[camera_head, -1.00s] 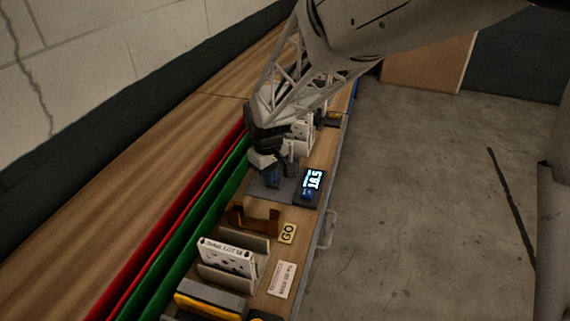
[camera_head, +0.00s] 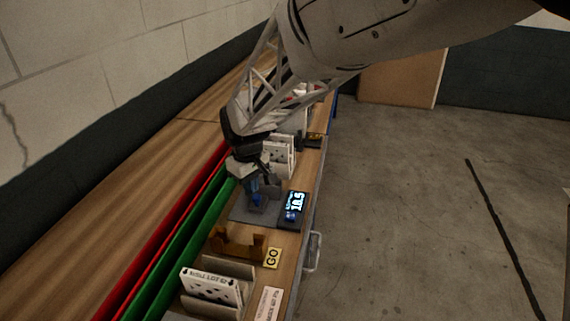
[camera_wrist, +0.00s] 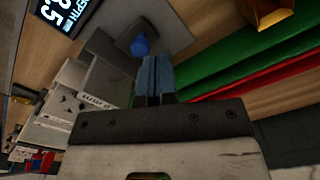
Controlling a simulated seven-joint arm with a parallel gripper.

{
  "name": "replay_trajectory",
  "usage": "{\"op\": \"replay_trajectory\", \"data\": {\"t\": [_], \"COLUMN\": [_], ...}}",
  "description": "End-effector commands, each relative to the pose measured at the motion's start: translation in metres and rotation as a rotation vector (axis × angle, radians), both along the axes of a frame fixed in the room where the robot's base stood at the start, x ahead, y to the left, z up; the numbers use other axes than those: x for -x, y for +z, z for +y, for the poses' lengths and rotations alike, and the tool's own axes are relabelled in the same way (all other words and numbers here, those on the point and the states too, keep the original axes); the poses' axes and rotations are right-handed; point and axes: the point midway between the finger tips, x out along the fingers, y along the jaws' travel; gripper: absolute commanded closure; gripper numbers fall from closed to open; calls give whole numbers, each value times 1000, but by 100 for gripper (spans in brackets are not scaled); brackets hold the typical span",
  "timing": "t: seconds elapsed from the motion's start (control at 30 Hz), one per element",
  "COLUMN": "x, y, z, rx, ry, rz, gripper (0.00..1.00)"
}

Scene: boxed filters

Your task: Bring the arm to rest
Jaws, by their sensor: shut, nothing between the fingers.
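My gripper (camera_head: 254,194) hangs over the bench, just above a grey plate (camera_head: 243,213) beside the small lit display. In the wrist view its blue fingers (camera_wrist: 154,75) are together with nothing between them. A blue piece on the grey plate shows just past the fingertips in the wrist view (camera_wrist: 140,47); I cannot tell whether it is fixed there. My arm reaches in from the top right of the head view.
A display (camera_head: 294,207) reads about 18.5. A brown holder (camera_head: 238,243), a GO label (camera_head: 272,257) and a white boxed filter (camera_head: 211,286) in a grey holder stand nearer. Green (camera_head: 190,225) and red (camera_head: 160,248) rails run along the left. More white boxes (camera_head: 279,155) stand behind.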

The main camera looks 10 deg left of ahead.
Motion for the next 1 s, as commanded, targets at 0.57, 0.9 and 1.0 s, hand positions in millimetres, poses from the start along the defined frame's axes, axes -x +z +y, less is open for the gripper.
{"op": "replay_trajectory", "data": {"t": [0.57, 0.9, 1.0], "x": [0, 16, 26], "y": [14, 61, 73], "z": [-28, -133, -168], "rx": [-7, -33, -42], "ry": [-52, -257, -329], "rz": [-10, -49, -62], "gripper": [100, 100, 100]}}
